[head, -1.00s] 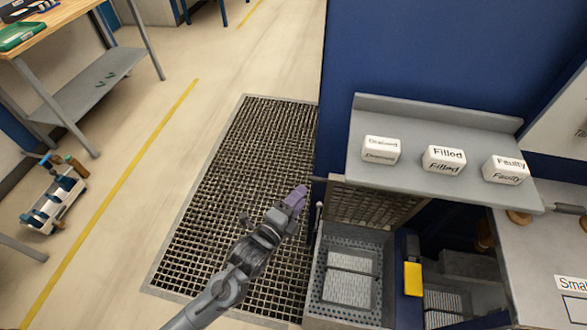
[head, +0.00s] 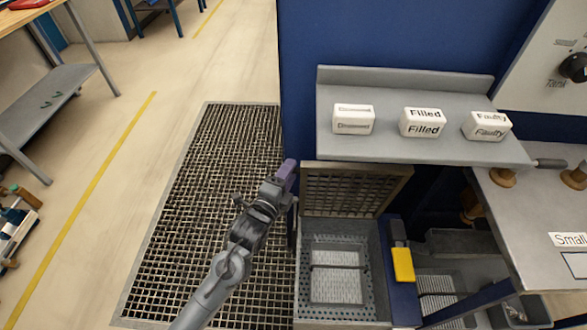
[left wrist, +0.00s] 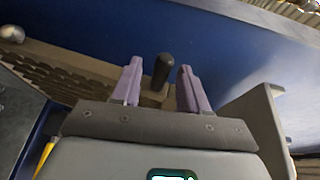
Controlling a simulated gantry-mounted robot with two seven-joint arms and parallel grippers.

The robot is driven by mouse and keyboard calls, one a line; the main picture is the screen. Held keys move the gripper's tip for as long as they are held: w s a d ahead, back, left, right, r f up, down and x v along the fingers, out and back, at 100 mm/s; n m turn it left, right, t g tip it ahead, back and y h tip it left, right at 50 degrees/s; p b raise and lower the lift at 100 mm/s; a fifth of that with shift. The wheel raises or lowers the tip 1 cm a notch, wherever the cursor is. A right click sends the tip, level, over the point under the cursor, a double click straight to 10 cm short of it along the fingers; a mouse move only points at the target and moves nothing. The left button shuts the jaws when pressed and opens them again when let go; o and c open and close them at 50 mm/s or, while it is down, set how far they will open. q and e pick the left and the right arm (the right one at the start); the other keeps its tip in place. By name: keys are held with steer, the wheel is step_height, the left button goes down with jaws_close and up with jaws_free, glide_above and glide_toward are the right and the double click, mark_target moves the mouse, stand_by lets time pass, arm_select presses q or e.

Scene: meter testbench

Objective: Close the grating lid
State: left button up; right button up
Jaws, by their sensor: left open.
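The grating lid (head: 345,192) stands raised at the back of a grey perforated basin (head: 370,262), below the shelf. In the left wrist view, the lid's mesh and wooden-looking frame (left wrist: 100,70) show at upper left. My left gripper (head: 286,175) is just left of the lid's upper left corner. It is open, with purple fingers. In the left wrist view, a dark knob or handle (left wrist: 162,72) by the frame shows between the fingertips (left wrist: 160,85). Contact cannot be told. My right gripper is not in view.
A grey shelf above the lid holds white blocks marked Filled (head: 422,122) and Faulty (head: 487,126), plus a third (head: 353,119). A yellow-ended part (head: 402,264) stands right of the basin. A floor grate (head: 205,220) lies left. A blue wall (head: 400,40) rises behind.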

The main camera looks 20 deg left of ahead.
arm_select(q)
steer(key=shift+w+a+f+b, duration=0.1)
steer(key=shift+w+b, duration=0.2)
steer(key=shift+w, duration=1.45)
jaws_close()
